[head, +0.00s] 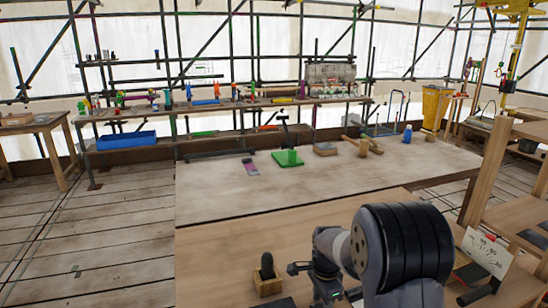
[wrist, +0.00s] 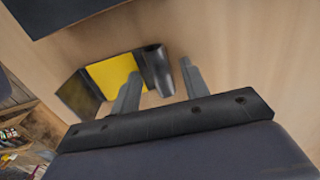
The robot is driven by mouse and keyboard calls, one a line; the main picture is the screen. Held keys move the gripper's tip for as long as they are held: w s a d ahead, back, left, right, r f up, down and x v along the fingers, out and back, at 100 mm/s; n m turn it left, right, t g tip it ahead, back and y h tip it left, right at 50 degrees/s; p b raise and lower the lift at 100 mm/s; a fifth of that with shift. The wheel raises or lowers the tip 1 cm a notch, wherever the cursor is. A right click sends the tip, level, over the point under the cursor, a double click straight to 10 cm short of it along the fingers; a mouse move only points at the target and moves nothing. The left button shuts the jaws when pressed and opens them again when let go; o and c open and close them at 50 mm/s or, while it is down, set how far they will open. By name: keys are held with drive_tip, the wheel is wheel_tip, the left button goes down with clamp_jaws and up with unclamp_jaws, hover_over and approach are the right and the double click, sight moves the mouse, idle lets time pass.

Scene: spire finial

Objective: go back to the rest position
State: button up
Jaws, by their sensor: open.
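My gripper (wrist: 160,71) shows in the wrist view with its two grey fingers spread apart and nothing clasped between them. It points down toward a pale wooden surface (wrist: 215,35). Beyond or below the fingers lie a yellow flat piece (wrist: 113,72) and a dark rounded piece (wrist: 156,66); I cannot tell whether a finger touches either one. In the head view my arm fills the lower right, folded over the near wooden bench (head: 225,255), and I cannot make out the fingertips there.
A dark peg in a wooden block (head: 267,275) stands on the near bench. The worktable behind (head: 225,200) carries a green stand (head: 288,158), a pink-and-dark item (head: 250,167) and a mallet (head: 362,146) along its back. A wooden shelf (head: 500,150) rises at the right. Plank floor lies open at left.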

drive_tip(key=shift+r, duration=1.95)
